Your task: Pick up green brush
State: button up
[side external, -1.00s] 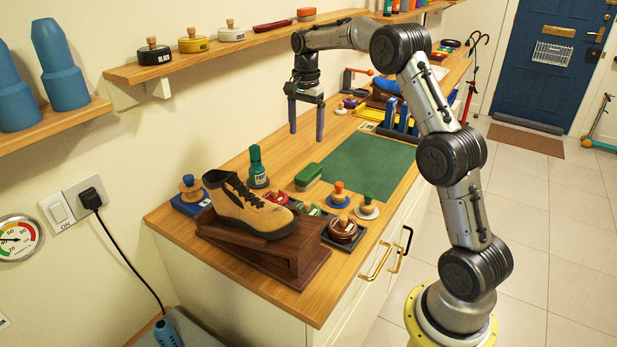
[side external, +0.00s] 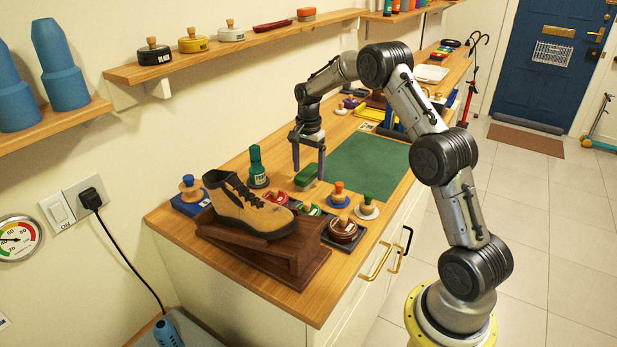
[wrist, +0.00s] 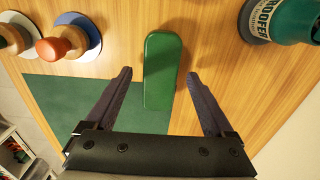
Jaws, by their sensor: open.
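The green brush (side external: 306,175) lies on the wooden counter at the near left corner of the green mat. In the wrist view the green brush (wrist: 163,70) is a long rounded block, lying lengthwise between the two fingers. My gripper (side external: 308,172) is open, with a finger on either side of the brush in the side view. In the wrist view my gripper (wrist: 160,78) shows a gap between each fingertip and the brush, and holds nothing. Whether the fingertips are level with the brush or above it is hard to tell.
A green bottle (side external: 257,167) stands left of the brush. A shoe (side external: 245,208) rests on a dark wooden stand. The green mat (side external: 370,165) is clear.

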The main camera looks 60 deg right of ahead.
jog(key=shift+f, duration=0.95)
grip_shut()
